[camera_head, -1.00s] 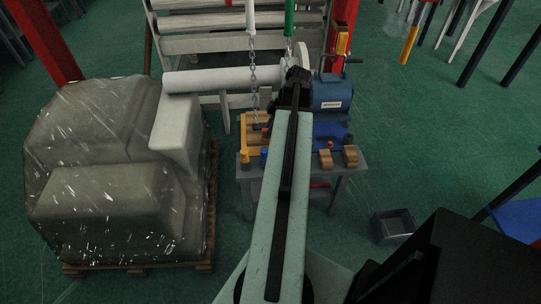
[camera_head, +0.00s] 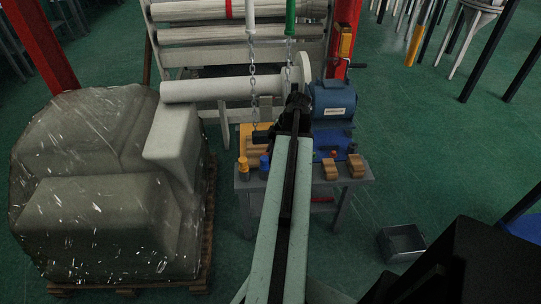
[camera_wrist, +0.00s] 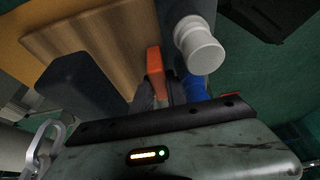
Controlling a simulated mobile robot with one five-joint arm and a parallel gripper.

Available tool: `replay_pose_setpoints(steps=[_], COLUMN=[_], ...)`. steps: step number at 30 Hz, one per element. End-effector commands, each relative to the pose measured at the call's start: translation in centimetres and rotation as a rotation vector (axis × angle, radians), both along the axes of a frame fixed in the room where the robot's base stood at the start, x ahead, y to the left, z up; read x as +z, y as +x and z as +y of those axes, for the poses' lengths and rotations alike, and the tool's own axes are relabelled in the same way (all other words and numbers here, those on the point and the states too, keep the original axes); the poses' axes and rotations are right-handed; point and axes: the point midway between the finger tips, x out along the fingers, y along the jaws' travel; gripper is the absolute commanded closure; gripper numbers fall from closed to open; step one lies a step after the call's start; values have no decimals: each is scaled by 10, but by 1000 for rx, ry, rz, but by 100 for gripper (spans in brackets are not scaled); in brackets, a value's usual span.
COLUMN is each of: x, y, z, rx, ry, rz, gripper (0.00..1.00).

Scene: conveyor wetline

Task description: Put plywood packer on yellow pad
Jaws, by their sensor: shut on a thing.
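The plywood packer (camera_wrist: 95,40) is a flat wood-grained board, large in the wrist view. My gripper (camera_wrist: 155,85) is shut on its near edge, where an orange piece shows. In the head view, the packer (camera_head: 254,150) is at the left end of the bench, and my gripper (camera_head: 290,122) is hidden partly by my arm. The yellow pad (camera_head: 244,133) lies on the bench; its yellow surface (camera_wrist: 14,40) shows past the packer's far left edge. The packer overlaps the pad in both views. I cannot tell whether they touch.
A dark block (camera_wrist: 75,85) is beside the packer. A white-capped bottle (camera_wrist: 200,48) stands close right of my gripper. An orange bottle (camera_head: 243,166) and wooden blocks (camera_head: 356,167) are on the bench (camera_head: 310,183). A chain (camera_head: 253,85) hangs close. A blue motor (camera_head: 333,100) stands behind.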

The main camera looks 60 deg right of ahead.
Motion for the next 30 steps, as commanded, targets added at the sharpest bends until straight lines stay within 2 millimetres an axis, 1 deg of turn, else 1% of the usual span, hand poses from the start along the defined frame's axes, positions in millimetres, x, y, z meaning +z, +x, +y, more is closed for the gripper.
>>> replay_pose_setpoints(steps=[1,2,11,14,16,20,27,30], x=[-2,-1,-1,3,10,30,84,104], y=[0,0,0,0,-2,-7,-24,-32], z=[0,0,0,0,-1,-5,-18,-23], rx=[0,0,-1,-1,-2,-2,-4,-3], ry=[0,0,0,0,0,0,1,0], rz=[0,0,0,0,0,0,1,1], gripper=[79,73,73,73,73,73,73,73])
